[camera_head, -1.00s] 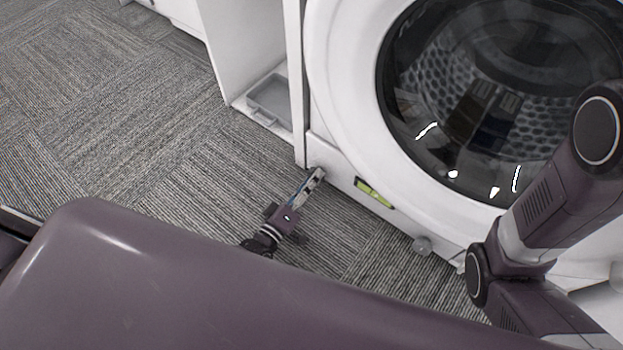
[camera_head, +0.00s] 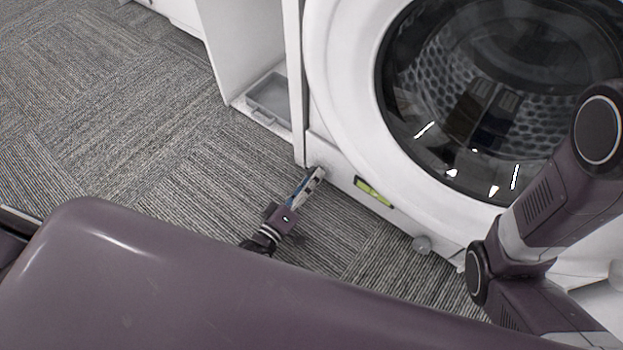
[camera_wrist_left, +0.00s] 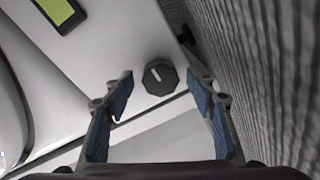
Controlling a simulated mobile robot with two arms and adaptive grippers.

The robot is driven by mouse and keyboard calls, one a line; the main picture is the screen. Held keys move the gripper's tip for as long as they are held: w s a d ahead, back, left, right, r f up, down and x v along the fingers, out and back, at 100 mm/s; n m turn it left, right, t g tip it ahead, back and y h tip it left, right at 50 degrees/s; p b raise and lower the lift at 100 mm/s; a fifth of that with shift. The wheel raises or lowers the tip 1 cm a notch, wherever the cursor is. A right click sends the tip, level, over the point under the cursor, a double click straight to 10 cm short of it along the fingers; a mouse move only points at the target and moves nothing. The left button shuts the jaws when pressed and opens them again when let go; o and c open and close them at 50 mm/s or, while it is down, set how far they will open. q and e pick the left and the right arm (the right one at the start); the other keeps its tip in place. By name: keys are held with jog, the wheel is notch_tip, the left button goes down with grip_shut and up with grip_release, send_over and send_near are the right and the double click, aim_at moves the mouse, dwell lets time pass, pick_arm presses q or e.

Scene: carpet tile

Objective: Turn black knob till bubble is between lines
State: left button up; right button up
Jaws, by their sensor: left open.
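The black knob (camera_wrist_left: 160,77) shows in the left wrist view as a dark, many-sided knob with a white pointer line, on the white lower panel of the washing machine. My left gripper (camera_wrist_left: 160,88) is open, with one blue-padded finger on each side of the knob and gaps between. In the head view my left gripper (camera_head: 318,172) reaches the machine's lower left corner and hides the knob. The yellow-green level (camera_head: 374,191) sits on the lower front panel; part of it (camera_wrist_left: 57,10) shows in the left wrist view. The bubble and lines cannot be made out.
The washing machine (camera_head: 345,130) has a large round door. A white cabinet (camera_head: 245,50) with a grey tray (camera_head: 268,97) stands to its left. Carpet (camera_head: 130,150) to the left is clear. My right arm is at the right.

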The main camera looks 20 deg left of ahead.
pick_arm(q)
jog(key=v, duration=0.7)
jog(key=shift+s+f, duration=0.1)
dwell(0.4)
